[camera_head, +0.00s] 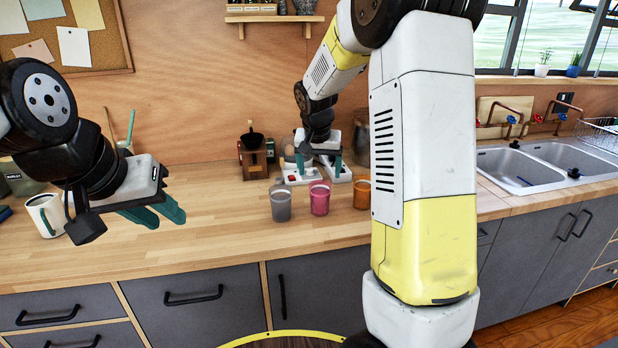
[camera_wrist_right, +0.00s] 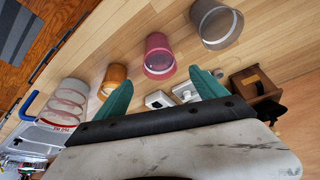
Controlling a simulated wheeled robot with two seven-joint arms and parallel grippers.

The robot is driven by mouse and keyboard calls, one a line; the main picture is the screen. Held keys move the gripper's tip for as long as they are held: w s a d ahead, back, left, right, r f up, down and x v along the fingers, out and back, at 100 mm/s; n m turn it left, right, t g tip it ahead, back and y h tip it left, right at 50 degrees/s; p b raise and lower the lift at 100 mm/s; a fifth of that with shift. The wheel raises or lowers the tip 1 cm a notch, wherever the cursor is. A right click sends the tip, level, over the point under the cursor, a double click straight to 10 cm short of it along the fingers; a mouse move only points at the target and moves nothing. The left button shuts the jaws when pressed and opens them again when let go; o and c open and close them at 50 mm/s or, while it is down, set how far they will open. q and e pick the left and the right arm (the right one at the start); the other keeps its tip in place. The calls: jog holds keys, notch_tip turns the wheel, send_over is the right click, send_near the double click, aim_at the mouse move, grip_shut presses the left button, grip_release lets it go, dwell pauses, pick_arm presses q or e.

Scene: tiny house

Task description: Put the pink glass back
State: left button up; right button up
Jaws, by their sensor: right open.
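The pink glass (camera_head: 320,199) stands upright on the wooden counter between a grey glass (camera_head: 281,205) and an orange glass (camera_head: 361,193). My right gripper (camera_head: 319,165) is open and empty, behind the pink glass on the wall side. In the right wrist view the pink glass (camera_wrist_right: 158,57) appears just beyond the fingertips of my right gripper (camera_wrist_right: 162,84), roughly between them, with no contact visible. My left gripper (camera_head: 158,212) is open and empty over the left part of the counter.
White sockets (camera_head: 300,178) and a wooden box (camera_head: 252,160) stand behind the glasses. A white mug (camera_head: 46,214) is beside my left gripper. The sink (camera_head: 515,170) is at the right.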

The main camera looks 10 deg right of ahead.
jog(key=s+r+n+y, duration=0.2)
jog(key=s+r, duration=0.8)
jog(key=s, duration=0.4)
jog(key=s+a+n+t+y, duration=0.1)
jog(key=s+a+n, duration=0.1)
jog(key=s, duration=1.4)
jog(key=shift+s+a+n+t+y, duration=0.15)
jog(key=shift+a+n+t+y, duration=0.2)
jog(key=shift+a, duration=0.5)
jog(key=shift+r, duration=0.15)
